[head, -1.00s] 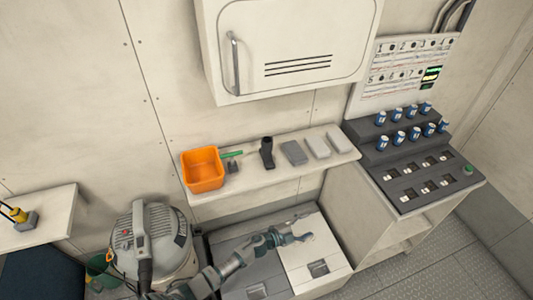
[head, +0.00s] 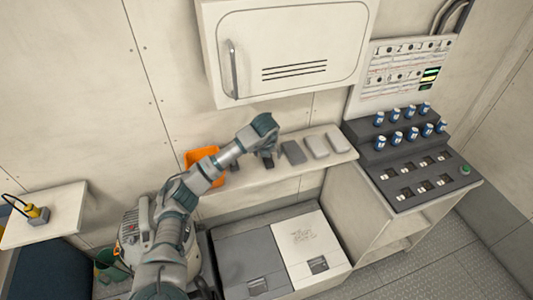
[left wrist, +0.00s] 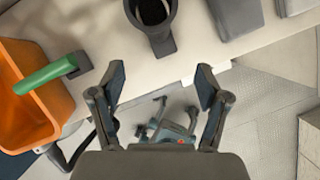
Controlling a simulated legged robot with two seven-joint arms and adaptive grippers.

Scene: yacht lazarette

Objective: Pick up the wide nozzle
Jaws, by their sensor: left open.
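The wide nozzle seems to be the dark, upright, hollow piece with a flared foot on the shelf. In the left wrist view, the nozzle (left wrist: 162,43) stands near the shelf's front edge, just beyond my fingertips, its round opening facing the camera. In the head view it is largely hidden behind my left gripper (head: 268,140), which is over the shelf. In the wrist view the left gripper (left wrist: 160,82) is open, its fingers spread and nothing between them. I cannot tell the height gap to the nozzle.
On the shelf (left wrist: 225,55), an orange bin (left wrist: 45,105) with a green-handled tool (left wrist: 47,75) lies left of the nozzle. A dark grey block (head: 293,152) and two pale blocks stand right of it. A wall cabinet (head: 285,60) hangs above. A vacuum (head: 131,232) stands below left.

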